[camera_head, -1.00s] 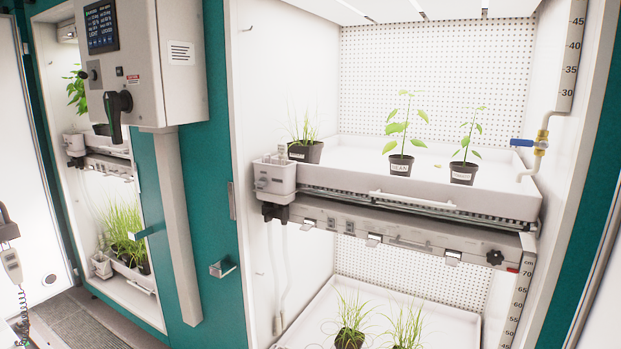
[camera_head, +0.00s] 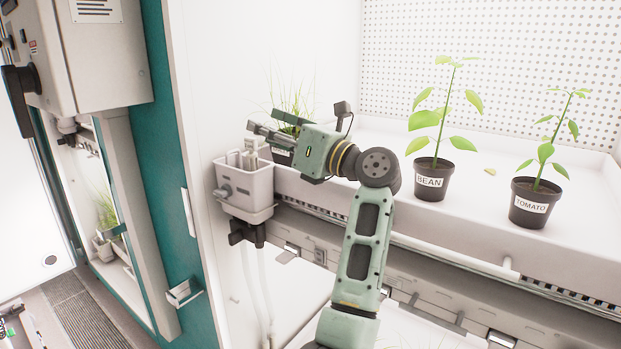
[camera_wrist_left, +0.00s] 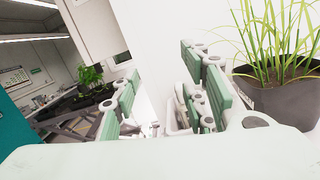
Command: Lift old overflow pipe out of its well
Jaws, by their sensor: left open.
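The well is a pale grey box (camera_head: 246,188) on the front left corner of the upper tray, open at the top. A pale upright piece, apparently the old overflow pipe (camera_head: 251,148), shows at its mouth; its lower part is hidden inside the box. My left gripper (camera_head: 264,122) points left, just above and behind the well's mouth, and is open. In the left wrist view its green-padded fingers stand apart (camera_wrist_left: 160,100), with pale parts of the well partly hidden between and beyond them. I cannot tell whether it touches the pipe. My right gripper is not in view.
The upper tray (camera_head: 480,225) holds a grass pot (camera_head: 284,155) close behind my gripper, a bean pot (camera_head: 430,182) and a tomato pot (camera_head: 533,203). The chamber's white side wall (camera_head: 215,80) is left of the well. A control box (camera_head: 100,60) hangs further left.

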